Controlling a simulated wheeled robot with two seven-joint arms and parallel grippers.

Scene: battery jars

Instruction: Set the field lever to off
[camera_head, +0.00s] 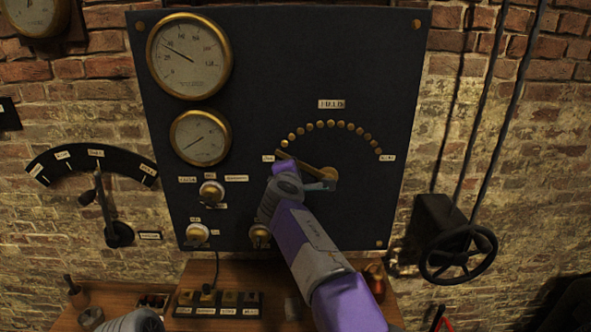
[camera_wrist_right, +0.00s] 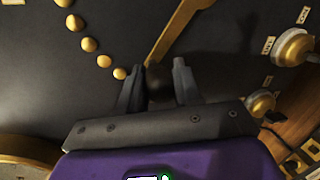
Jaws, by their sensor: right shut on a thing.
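The field lever (camera_head: 315,170) is a brass arm on a dark panel (camera_head: 300,60), under an arc of brass studs (camera_head: 331,125). It points left and slightly up from its pivot, towards the small label (camera_head: 268,158) at the arc's left end, too small to read surely. My right gripper (camera_wrist_right: 160,88) is shut on the lever's dark knob (camera_wrist_right: 156,80); the brass arm (camera_wrist_right: 180,35) runs up from between its fingers, beside the end stud (camera_wrist_right: 120,73). In the head view my right arm and gripper hide the knob. My left gripper's fingers are out of view.
Two round gauges (camera_head: 189,56) and several brass switch knobs (camera_head: 211,193) are on the panel's left side. A separate dial lever (camera_head: 103,205) is on the brick wall at left. A handwheel (camera_head: 457,253) stands at right. A wooden bench (camera_head: 245,270) is below.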

